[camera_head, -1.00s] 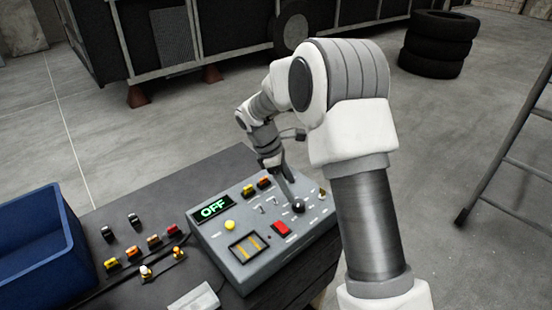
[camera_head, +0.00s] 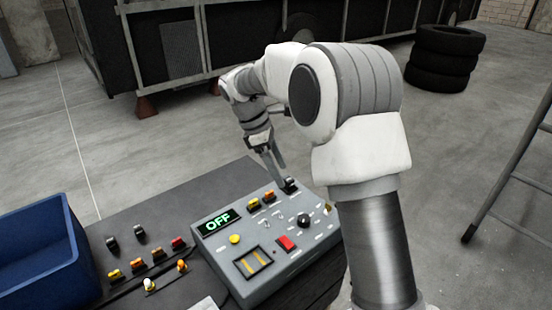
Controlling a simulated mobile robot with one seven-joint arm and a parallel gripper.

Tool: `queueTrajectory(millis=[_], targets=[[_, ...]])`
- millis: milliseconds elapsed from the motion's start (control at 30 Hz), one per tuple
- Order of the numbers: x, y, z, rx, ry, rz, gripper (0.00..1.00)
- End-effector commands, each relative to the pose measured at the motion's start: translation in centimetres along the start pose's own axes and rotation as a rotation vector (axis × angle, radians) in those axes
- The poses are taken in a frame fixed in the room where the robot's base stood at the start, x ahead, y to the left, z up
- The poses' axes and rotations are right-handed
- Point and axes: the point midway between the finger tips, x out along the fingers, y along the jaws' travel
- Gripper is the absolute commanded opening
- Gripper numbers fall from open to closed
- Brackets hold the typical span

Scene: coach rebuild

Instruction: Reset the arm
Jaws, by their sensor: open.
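My gripper (camera_head: 276,165) is open, with its fingers pointing down just above the back right part of the grey control panel (camera_head: 222,261). A small black part (camera_head: 290,184) sits at the panel's back edge, right beside the fingertips; I cannot tell whether they touch it. My white and grey arm reaches in from the right and bends over at the elbow.
The panel's display (camera_head: 217,222) reads OFF. It carries a black knob (camera_head: 304,220), a red button (camera_head: 286,243) and a yellow button (camera_head: 235,239). Several small coloured parts lie left of it, beside a blue bin (camera_head: 45,250). Stacked tires (camera_head: 443,60) and a ladder (camera_head: 515,150) stand right.

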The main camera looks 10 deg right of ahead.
Motion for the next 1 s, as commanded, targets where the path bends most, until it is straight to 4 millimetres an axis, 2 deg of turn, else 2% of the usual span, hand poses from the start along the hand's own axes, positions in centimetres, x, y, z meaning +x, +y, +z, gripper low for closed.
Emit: queueTrajectory(millis=[167,267,400,600,800,1000], targets=[[-1.6,-1.2,1.7,0.079,0.029,0.022,0.78],[-3.0,-2.8,3.5,0.172,0.065,0.043,0.78],[-4.9,-5.5,6.2,0.324,0.127,0.073,0.78],[-6.5,-9.8,9.4,0.544,0.223,0.101,0.78],[-7.1,-14.3,12.0,0.769,0.334,0.117,0.78],[-6.8,-19.0,13.9,0.993,0.455,0.119,0.78]])
